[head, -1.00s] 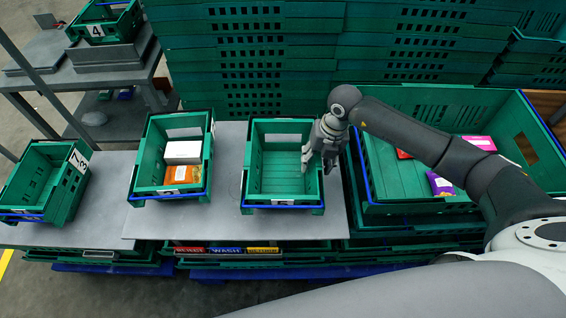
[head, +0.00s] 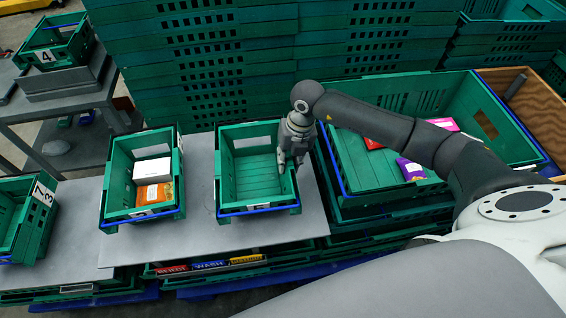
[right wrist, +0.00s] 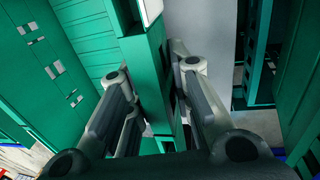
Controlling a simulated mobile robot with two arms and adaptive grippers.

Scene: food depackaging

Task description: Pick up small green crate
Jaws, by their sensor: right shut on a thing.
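The small green crate (head: 252,178) stands empty on the grey table, with a blue bar along its front edge. My right gripper (head: 290,166) is at the crate's right side wall. In the right wrist view the crate wall (right wrist: 150,75) runs between the two fingers of my right gripper (right wrist: 160,120), and they are shut on it. The crate looks level and I see no clear gap under it. My left gripper is not in view.
A similar crate (head: 109,185) with a white box and an orange packet stands to the left. A large green crate (head: 350,170) with several packets is close on the right. Stacked green crates (head: 240,60) form a wall behind. Bare grey table (head: 200,185) lies between the two small crates.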

